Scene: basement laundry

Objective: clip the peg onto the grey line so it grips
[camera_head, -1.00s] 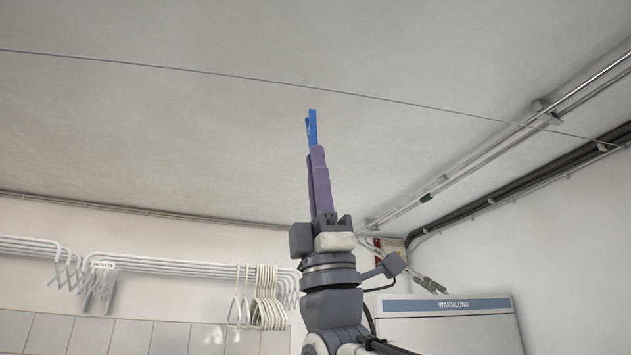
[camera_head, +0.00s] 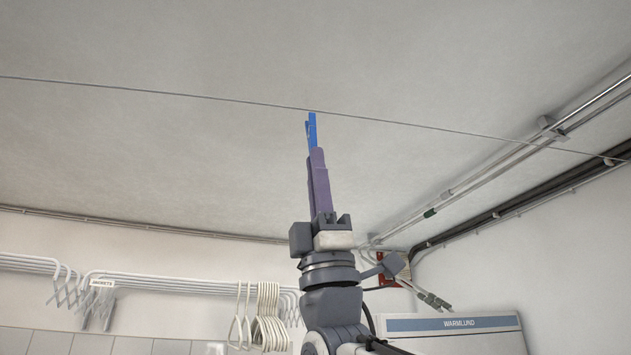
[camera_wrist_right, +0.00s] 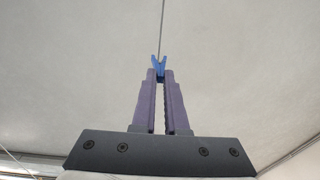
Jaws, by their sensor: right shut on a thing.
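The blue peg (camera_head: 312,130) is held upright between the purple fingertips of my right gripper (camera_head: 317,152). The thin grey line (camera_head: 220,97) crosses under the ceiling, and in the head view it passes right at the peg's top end. In the right wrist view the peg (camera_wrist_right: 159,68) shows a V-shaped open mouth above my right gripper (camera_wrist_right: 160,78). The grey line (camera_wrist_right: 163,25) runs down the picture to that mouth. I cannot tell whether the line lies between the peg's jaws or behind them. My left gripper is not in view.
White hangers (camera_head: 262,315) hang from a wall rack at the lower left. Pipes (camera_head: 500,160) run along the ceiling and wall at the right. A white WARMLUND cabinet (camera_head: 455,340) stands at the lower right. The space around the peg is clear.

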